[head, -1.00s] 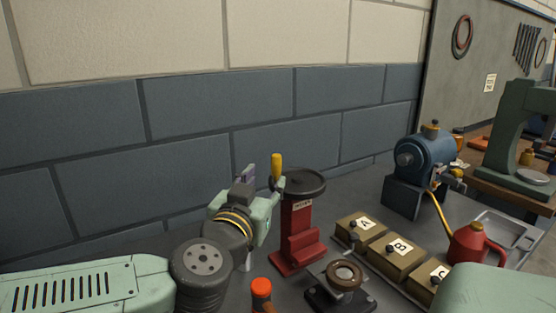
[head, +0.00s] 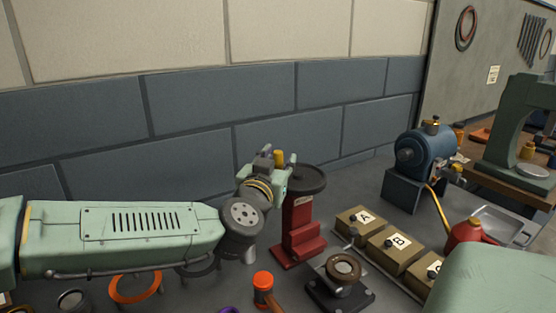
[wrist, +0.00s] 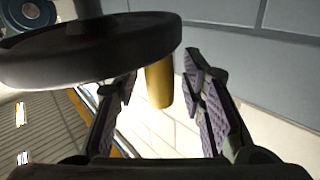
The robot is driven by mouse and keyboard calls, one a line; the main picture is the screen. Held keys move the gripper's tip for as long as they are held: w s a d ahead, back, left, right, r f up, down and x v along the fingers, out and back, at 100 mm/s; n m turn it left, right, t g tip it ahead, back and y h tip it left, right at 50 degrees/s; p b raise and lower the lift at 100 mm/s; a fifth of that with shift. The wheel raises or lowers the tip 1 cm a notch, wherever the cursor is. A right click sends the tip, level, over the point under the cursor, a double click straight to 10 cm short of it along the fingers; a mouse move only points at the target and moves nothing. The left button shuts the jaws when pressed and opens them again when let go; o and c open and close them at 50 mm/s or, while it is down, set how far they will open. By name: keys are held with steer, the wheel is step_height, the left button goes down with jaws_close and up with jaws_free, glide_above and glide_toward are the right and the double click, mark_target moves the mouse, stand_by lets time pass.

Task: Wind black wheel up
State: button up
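The black wheel (head: 309,180) lies flat on top of a red stand (head: 298,232), right of my gripper in the head view. A yellow handle (head: 279,158) stands up at the wheel's left rim, its lower part hidden by my gripper (head: 279,163). In the wrist view the black wheel (wrist: 90,52) fills the upper left, and the yellow handle (wrist: 158,86) sticks out past its rim. The fingers of my gripper (wrist: 160,72) are apart, with the handle between them. A gap shows between the handle and the right finger.
Boxes A (head: 361,221), B (head: 395,248) and C stand to the right, with a red oil can (head: 466,235) beyond. A brown-rimmed round fixture (head: 343,270) and an orange-topped tool (head: 263,281) are in front. The block wall (head: 190,110) is close behind.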

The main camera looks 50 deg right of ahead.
mark_target(301, 165)
jaws_close()
steer(key=shift+g, duration=0.3)
stand_by(0.3)
